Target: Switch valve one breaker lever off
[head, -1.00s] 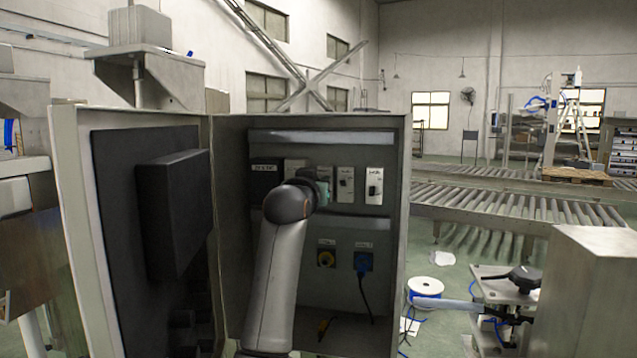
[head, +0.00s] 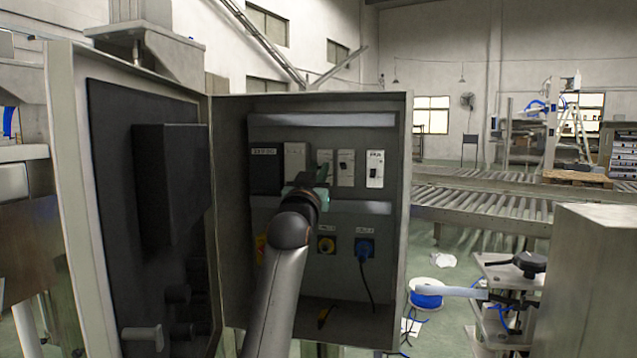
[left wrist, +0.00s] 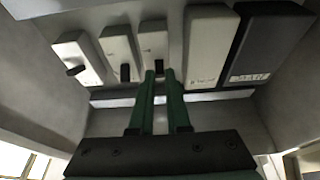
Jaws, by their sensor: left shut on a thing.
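A row of small white breakers with dark levers sits in the open grey cabinet (head: 405,230). The leftmost of them (head: 325,160) is behind my left gripper (head: 322,190); its label cannot be read. In the left wrist view, this breaker (left wrist: 152,36) shows above my green fingers (left wrist: 160,75), its dark lever (left wrist: 158,67) between the fingertips. The gripper is shut on this lever, whose own position is partly hidden. The middle breaker (head: 345,165) and the right breaker (head: 375,165) stand clear of the fingers. My right gripper is not in view.
The open cabinet door (head: 68,200) bounds the left side.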

